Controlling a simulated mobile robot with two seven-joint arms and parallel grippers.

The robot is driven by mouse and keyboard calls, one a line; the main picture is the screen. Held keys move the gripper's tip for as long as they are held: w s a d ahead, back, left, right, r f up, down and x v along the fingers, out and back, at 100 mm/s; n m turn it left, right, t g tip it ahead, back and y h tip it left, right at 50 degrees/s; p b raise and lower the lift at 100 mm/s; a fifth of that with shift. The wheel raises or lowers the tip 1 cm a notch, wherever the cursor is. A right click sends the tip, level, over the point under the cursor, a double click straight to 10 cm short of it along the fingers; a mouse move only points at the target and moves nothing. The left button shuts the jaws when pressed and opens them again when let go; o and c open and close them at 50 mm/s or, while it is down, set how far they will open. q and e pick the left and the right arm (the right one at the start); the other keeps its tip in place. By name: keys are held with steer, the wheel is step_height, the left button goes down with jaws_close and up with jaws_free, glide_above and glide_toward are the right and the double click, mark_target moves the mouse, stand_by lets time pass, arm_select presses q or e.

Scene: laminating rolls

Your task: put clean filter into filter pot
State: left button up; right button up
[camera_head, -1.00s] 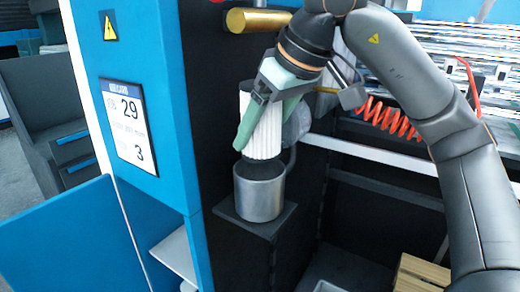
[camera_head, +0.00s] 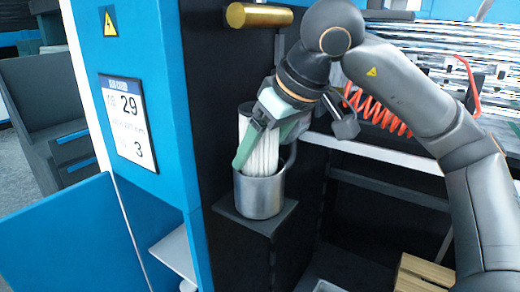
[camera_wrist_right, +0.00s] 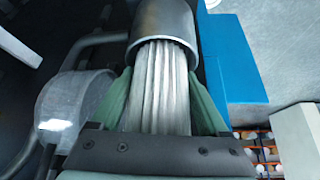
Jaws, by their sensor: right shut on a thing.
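The clean filter (camera_head: 262,152) is a white pleated cylinder with a dark top. Its lower end is inside the mouth of the filter pot (camera_head: 259,197), a grey metal cup on a dark ledge. My right gripper (camera_head: 252,150) is shut on the filter from above and the right, its green fingers on either side. In the right wrist view the filter (camera_wrist_right: 158,88) runs between the gripper's fingers (camera_wrist_right: 160,95) into the pot (camera_wrist_right: 166,22). How deep the filter sits is hidden by the pot wall. My left gripper is not in view.
A brass cylinder (camera_head: 259,16) sticks out above. A blue panel with a sign (camera_head: 129,124) stands on the left. A red coiled hose (camera_head: 378,112) hangs behind my right arm. A wooden pallet (camera_head: 422,272) lies at the lower right.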

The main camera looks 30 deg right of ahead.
steer(key=o, duration=1.1)
steer(key=shift+s+a+f, duration=0.1)
steer(key=shift+s+f, duration=0.05)
steer(key=shift+f, duration=0.45)
steer(key=shift+r+p, duration=0.4)
steer(key=p+v, duration=0.2)
steer(key=v, duration=1)
steer(key=shift+w+r, duration=0.25)
steer(key=shift+r, duration=0.25)
